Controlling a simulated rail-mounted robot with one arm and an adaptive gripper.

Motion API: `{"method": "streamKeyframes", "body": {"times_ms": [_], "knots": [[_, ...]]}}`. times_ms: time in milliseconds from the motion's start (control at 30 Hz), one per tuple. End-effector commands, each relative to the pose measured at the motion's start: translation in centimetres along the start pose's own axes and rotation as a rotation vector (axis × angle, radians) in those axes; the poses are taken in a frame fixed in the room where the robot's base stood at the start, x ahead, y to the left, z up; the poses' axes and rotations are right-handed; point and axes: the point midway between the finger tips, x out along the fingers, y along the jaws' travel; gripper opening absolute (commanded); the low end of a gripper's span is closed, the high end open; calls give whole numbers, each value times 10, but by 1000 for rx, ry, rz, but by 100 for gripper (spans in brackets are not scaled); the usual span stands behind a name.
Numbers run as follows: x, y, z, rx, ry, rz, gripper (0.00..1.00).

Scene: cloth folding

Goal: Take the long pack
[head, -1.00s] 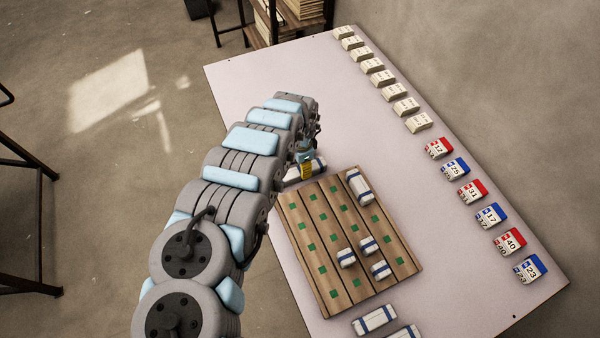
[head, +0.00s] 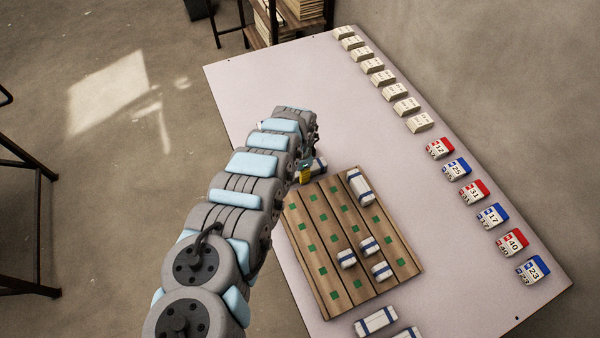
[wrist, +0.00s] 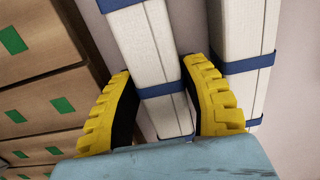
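A long white pack with blue bands (wrist: 150,55) lies between the two yellow fingers of my gripper (wrist: 160,90) in the wrist view. The fingers are spread, one on each side, with a narrow gap at the right finger; I see no firm grip. A second long white pack (wrist: 243,40) lies just right of the right finger. In the head view my gripper (head: 304,173) is low at the far left corner of the wooden board, and my arm hides most of the packs there. Another long pack (head: 360,187) lies on the board's far right corner.
The wooden board (head: 325,235) with green squares holds several packs, including short ones (head: 369,246). Long packs (head: 375,321) lie by the table's near edge. Numbered red and blue blocks (head: 473,192) and cream blocks (head: 384,78) line the right side. The table's middle (head: 380,140) is clear.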

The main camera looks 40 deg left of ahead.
Motion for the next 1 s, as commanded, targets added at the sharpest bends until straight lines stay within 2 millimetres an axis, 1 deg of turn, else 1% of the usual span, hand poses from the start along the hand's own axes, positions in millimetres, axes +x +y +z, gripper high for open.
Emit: {"method": "streamKeyframes", "body": {"times_ms": [33, 67, 100, 433, 567, 667, 867, 1000], "knots": [[0, 0, 0, 0, 0, 0, 9], [0, 0, 0, 0, 0, 0, 5], [1, 0, 0, 0, 0, 0, 4], [1, 0, 0, 0, 0, 0, 4], [-3, 0, 0, 0, 1, 0, 4], [-10, -1, 0, 1, 1, -1, 4], [-33, -1, 1, 1, -2, 0, 4], [-43, 5, 4, 3, 2, -1, 4]]}}
